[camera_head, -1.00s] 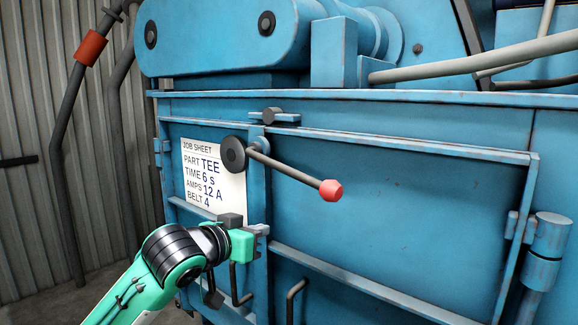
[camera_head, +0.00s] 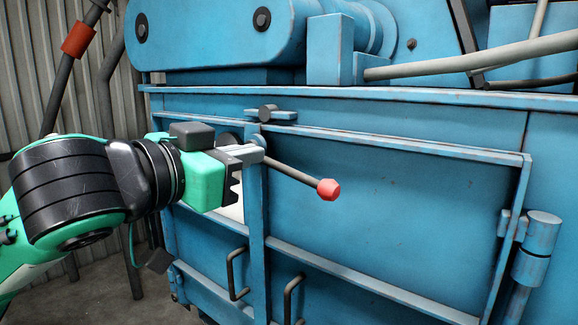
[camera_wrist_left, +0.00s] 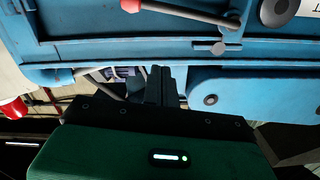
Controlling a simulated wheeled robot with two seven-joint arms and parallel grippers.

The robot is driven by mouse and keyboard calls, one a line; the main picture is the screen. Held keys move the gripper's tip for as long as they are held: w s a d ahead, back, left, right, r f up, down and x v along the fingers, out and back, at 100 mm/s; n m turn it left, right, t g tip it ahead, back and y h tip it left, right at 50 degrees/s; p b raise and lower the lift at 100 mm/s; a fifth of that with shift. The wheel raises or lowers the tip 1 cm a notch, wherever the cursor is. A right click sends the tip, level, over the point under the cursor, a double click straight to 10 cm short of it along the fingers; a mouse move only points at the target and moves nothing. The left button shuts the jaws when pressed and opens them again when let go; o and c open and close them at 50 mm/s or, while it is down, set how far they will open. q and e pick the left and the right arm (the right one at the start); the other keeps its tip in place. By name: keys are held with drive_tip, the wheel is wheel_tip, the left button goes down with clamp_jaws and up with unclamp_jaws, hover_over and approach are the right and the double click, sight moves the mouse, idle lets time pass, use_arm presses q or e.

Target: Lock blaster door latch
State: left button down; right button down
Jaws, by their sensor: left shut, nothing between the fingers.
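The blaster door latch is a dark lever with a red knob (camera_head: 328,189), pointing right and slightly down across the blue door (camera_head: 400,215). My right gripper is not in view.
Two dark door handles (camera_head: 236,275) (camera_head: 292,298) hang below. A small clamp (camera_head: 269,114) sits above the door, and a hinge (camera_head: 537,248) is at right. The job sheet (camera_head: 232,208) is largely covered by my gripper. Space before the door's right part is clear.

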sight(290, 170)
use_arm(q)
drive_tip(key=shift+w, duration=0.15)
drive_tip(key=w+d+f+p, duration=0.1)
drive_tip(key=w+p, duration=0.1)
drive_tip(key=w, duration=0.1)
drive_tip(key=w+d+f+p, duration=0.1)
drive_tip(key=w+d+p, duration=0.1)
drive_tip(key=w, duration=0.1)
drive_tip(key=w+d+f+p, duration=0.2)
drive_tip(key=w, duration=0.1)
drive_tip(key=shift+d+f, duration=0.1)
drive_tip(key=shift+d, duration=0.1)
drive_tip(key=shift+d+f, duration=0.1)
drive_tip(key=shift+f, duration=0.05)
drive_tip(key=shift+f, duration=0.1)
